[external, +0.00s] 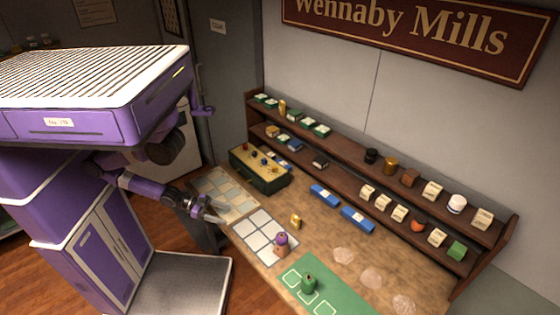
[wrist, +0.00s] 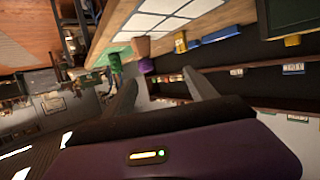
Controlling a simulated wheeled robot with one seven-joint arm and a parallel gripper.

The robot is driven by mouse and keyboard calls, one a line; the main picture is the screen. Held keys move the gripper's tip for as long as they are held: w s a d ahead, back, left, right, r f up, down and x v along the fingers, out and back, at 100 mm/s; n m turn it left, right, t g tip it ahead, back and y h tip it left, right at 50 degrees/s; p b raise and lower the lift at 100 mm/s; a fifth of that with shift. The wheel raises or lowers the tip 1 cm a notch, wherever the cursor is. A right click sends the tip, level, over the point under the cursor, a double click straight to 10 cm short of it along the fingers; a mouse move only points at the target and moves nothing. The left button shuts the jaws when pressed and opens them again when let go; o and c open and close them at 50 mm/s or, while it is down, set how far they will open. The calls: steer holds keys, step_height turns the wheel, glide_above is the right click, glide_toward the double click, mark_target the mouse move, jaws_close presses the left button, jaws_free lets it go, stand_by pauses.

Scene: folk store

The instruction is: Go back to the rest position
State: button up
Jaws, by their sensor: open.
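My gripper (external: 207,213) is at the end of my purple arm, over the near left edge of the counter by the beige grid mat (external: 240,207). In the wrist view my gripper (wrist: 160,78) has its two fingers spread apart with nothing between them. The wrist view is turned, with the counter along its top. No object touches the fingers there.
A purple-topped pinkish jar (external: 281,245) stands on the white grid mat (external: 246,228). A green jar (external: 309,285) stands on the green mat (external: 345,297). A dark green box (external: 265,182), blue boxes (external: 357,220) and a stocked shelf (external: 345,165) lie behind.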

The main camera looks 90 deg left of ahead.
steer(key=shift+s+a+r+n+y, duration=0.4)
steer(key=shift+s+a+r+y, duration=0.1)
steer(key=shift+s+a+r, duration=0.25)
